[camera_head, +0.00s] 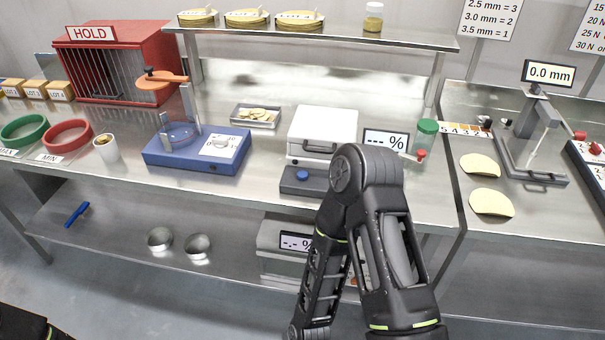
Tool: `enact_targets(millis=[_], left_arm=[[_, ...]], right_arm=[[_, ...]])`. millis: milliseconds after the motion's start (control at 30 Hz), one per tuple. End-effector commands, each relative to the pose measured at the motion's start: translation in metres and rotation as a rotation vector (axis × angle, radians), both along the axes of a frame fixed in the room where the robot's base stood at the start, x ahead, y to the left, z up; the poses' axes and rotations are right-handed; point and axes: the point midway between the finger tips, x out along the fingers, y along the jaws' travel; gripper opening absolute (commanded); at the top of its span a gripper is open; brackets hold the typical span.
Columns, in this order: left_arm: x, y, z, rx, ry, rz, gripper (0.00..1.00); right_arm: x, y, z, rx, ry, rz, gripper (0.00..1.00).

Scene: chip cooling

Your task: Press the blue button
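The blue button (302,175) is a small round cap on the dark front base of a white box-shaped device (323,128) with a handle. The device stands on the metal counter, with a display reading "--- %" (386,141) beside it. My black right arm rises from the bottom, bends just right of the device and runs back down. It covers the right end of the device's base, but the blue button is in clear view. Neither of my grippers shows in this view. Only a small dark part of my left arm shows at the bottom left corner.
A blue device (196,150) with an orange-topped stand is left of the white device. A white cup (106,148), green ring (24,130) and red ring (68,136) stand farther left. A shelf (310,36) overhangs the counter.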

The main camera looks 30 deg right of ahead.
Motion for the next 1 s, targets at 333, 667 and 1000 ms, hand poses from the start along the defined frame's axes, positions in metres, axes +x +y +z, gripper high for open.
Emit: enact_targets(millis=[333,667,1000], left_arm=[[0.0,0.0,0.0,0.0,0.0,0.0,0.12],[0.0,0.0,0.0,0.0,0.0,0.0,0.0],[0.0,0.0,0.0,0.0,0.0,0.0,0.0]], right_arm=[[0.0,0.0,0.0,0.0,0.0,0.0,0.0],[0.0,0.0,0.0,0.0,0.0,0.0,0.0],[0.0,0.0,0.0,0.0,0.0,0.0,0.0]])
